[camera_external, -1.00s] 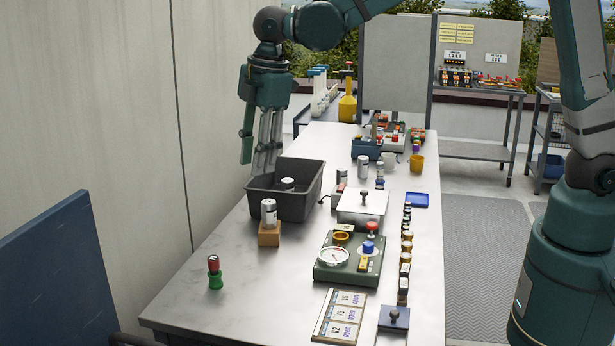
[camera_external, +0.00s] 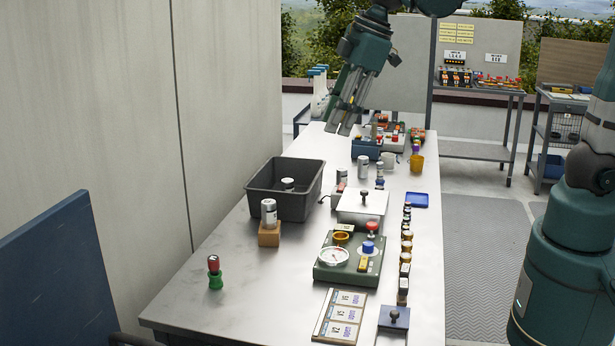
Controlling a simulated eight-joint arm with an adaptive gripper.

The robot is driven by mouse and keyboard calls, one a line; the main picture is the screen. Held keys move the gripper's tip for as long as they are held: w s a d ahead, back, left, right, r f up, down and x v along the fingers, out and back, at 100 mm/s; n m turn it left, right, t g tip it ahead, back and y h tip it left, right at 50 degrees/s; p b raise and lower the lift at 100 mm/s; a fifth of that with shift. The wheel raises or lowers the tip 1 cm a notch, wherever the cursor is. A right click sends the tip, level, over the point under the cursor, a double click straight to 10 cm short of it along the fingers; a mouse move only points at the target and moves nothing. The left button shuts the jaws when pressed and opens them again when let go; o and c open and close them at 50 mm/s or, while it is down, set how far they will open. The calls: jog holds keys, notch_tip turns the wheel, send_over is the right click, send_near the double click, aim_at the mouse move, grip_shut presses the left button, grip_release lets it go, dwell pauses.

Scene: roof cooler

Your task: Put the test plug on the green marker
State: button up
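A small red-topped piece (camera_external: 213,264) stands upright on a green round base (camera_external: 215,282) at the near left of the metal table. I cannot tell for certain whether these are the test plug and the green marker. My gripper (camera_external: 341,130) hangs above the far part of the table, well away from them, fingers pointing down and slightly left. I see nothing between its fingers, but their gap is too small to judge.
A dark grey bin (camera_external: 283,200) holds a small can. A silver can stands on a wooden block (camera_external: 269,238). A green gauge panel (camera_external: 347,260), a scale (camera_external: 361,204) and a row of small jars (camera_external: 406,245) fill the right side. The near left table is mostly clear.

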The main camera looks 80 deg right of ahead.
jog(key=s+d+f+m+t, duration=0.1)
jog(key=s+d+m, duration=0.1)
jog(key=s, duration=0.8)
jog(key=s+d+f+m+t, duration=0.2)
jog(key=s+d+m, duration=0.1)
jog(key=s, duration=0.7)
jog(key=shift+s+f+m, duration=0.15)
jog(key=shift+s+m, duration=0.25)
jog(key=shift+m, duration=0.4)
jog(key=shift+f, duration=0.2)
notch_tip(320, 180, down, 9)
jog(key=b, duration=0.9)
jog(key=shift+r, duration=0.2)
